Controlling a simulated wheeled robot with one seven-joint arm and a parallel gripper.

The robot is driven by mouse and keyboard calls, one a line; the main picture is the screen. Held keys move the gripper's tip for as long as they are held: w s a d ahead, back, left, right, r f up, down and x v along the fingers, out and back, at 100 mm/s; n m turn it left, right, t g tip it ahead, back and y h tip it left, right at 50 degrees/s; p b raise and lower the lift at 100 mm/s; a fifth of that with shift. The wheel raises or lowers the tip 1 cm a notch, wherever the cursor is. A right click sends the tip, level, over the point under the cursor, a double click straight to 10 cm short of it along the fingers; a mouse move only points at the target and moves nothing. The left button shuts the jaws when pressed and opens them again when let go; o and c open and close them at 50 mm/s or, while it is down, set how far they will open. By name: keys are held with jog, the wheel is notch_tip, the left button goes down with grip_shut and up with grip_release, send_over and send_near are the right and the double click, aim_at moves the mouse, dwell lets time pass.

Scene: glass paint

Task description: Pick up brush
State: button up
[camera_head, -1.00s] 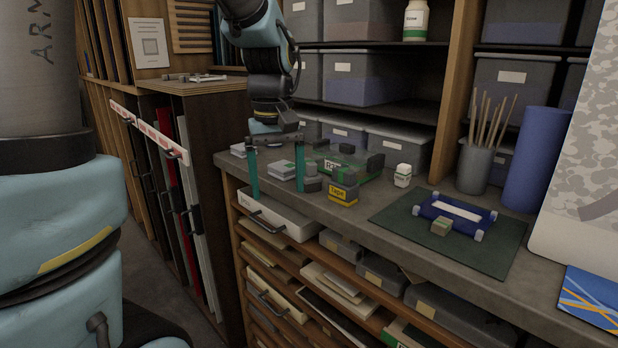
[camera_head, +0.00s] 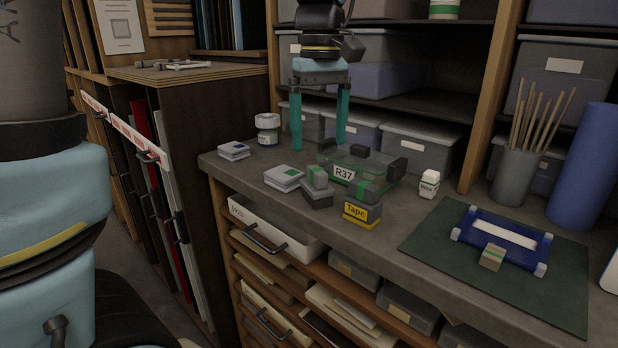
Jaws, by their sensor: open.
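Several thin wooden sticks (camera_head: 540,115), which look like brush handles, stand upright in a grey cup (camera_head: 514,176) at the right back of the counter. Their lower ends are hidden in the cup, so I cannot tell whether they are brushes. No brush head is clearly visible. My gripper (camera_head: 319,145) is open and empty, its two teal fingers pointing down in front of the shelf and well left of the cup. The fingertips appear above the back of the counter, near a clear green-edged holder labelled R37 (camera_head: 343,173).
A yellow Tape box (camera_head: 361,212), a white bottle (camera_head: 429,185) and a lidded jar (camera_head: 267,129) stand on the counter. A blue frame (camera_head: 462,233) lies on a green mat (camera_head: 545,300). A blue roll (camera_head: 585,170) stands right of the cup. Shelf posts (camera_head: 489,95) rise behind.

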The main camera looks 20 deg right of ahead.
aim_at(315, 183)
jog(key=shift+w+f, duration=0.15)
jog(key=shift+f, duration=0.15)
notch_tip(315, 183, down, 5)
jog(key=shift+w+p, duration=0.1)
jog(key=shift+p, duration=0.2)
jog(key=shift+w+a+f+p, duration=0.1)
jog(key=shift+w+f+p, duration=0.2)
jog(key=shift+f, duration=1)
jog(key=shift+w+a+f+p, duration=0.1)
jog(key=shift+f+p, duration=0.25)
jog(key=shift+f, duration=0.9)
grip_shut()
